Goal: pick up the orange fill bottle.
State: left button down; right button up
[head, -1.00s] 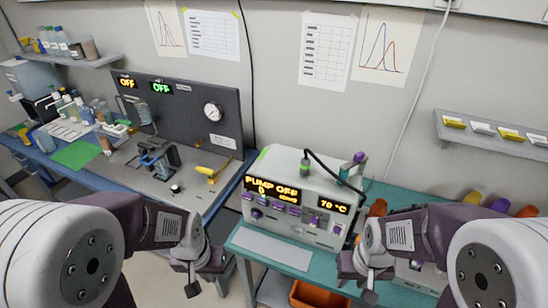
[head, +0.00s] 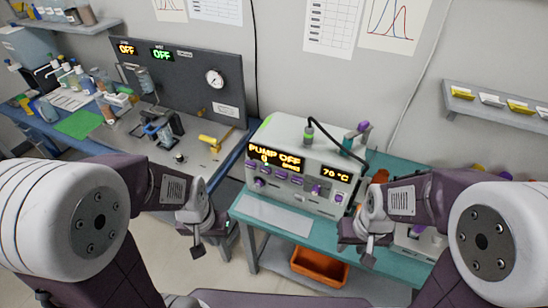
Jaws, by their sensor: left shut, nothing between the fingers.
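Orange-topped items show at the right on the teal bench: one (head: 380,176) beside the pump box and one (head: 478,171) behind my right arm. My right arm hides most of them, and I cannot tell which is the orange fill bottle. My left gripper (head: 198,249) is shut and empty, hanging over the floor in front of the left bench, away from the bottles. My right gripper (head: 368,258) hangs in front of the teal bench's right part; its fingers are too small to tell open from shut.
A pump box (head: 305,165) reading PUMP OFF and 70 °C stands on the teal bench (head: 245,211). An orange bin (head: 320,266) sits on the shelf below. A grey panel with a gauge (head: 214,79) and several bottles fill the left bench. A wall shelf (head: 485,108) holds small trays.

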aim_at(382, 176)
jog(key=z, duration=1.05)
